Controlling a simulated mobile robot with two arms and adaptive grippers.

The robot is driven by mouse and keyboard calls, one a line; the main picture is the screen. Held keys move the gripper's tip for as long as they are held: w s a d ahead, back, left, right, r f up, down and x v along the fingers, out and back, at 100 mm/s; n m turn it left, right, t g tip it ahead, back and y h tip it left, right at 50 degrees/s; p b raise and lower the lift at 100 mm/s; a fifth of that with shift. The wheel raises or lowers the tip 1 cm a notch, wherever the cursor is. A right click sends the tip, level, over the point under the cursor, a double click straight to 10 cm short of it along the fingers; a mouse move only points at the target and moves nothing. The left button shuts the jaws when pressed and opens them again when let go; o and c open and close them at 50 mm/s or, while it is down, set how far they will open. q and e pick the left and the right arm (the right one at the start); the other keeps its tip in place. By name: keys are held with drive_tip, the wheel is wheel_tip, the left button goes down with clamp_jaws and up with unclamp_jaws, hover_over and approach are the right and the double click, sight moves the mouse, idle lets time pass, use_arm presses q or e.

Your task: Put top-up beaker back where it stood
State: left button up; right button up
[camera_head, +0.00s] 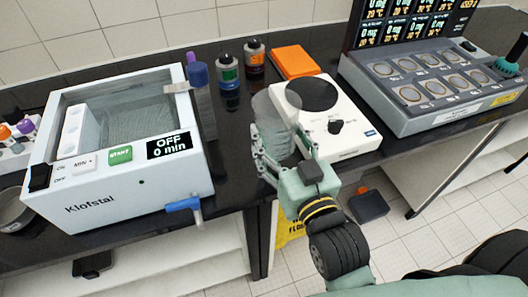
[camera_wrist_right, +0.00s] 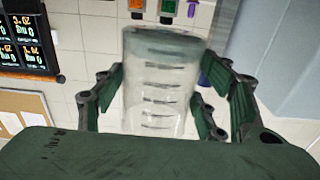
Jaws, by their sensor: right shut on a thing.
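The top-up beaker (camera_head: 277,112) is clear, with dark graduation marks that show in the right wrist view (camera_wrist_right: 158,95). In the head view the beaker is near the bench's front, between the white water bath and the white hotplate, overlapping the hotplate's left edge. I cannot tell whether its base touches the bench. My left gripper is not in view.
The Klofstal bath (camera_head: 130,195), showing OFF, stands left. The hotplate (camera_head: 350,140) is right of the beaker. Two bottles (camera_head: 228,78) and an orange block (camera_head: 296,62) stand behind. A grey multi-position unit (camera_head: 400,125) is at the right. Black bench (camera_head: 232,150) shows between bath and gripper.

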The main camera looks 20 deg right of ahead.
drive_tip(key=w+f, duration=0.1)
drive_tip(key=w, duration=0.1)
drive_tip(key=w+f, duration=0.1)
drive_tip(key=w, duration=0.1)
drive_tip(key=w+f, duration=0.1)
drive_tip(key=w, duration=0.1)
drive_tip(key=shift+w+a+f, duration=0.15)
drive_tip(key=shift+a+f, duration=0.15)
drive_tip(key=shift+a, duration=0.1)
drive_tip(key=shift+w+a+f, duration=0.1)
drive_tip(key=shift+w+f, duration=0.35)
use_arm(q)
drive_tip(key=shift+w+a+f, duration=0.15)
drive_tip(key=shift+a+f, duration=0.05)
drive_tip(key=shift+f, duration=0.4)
use_arm(e)
drive_tip(key=shift+f, duration=1.9)
drive_tip(key=o, duration=1.7)
drive_tip(key=shift+f, duration=0.15)
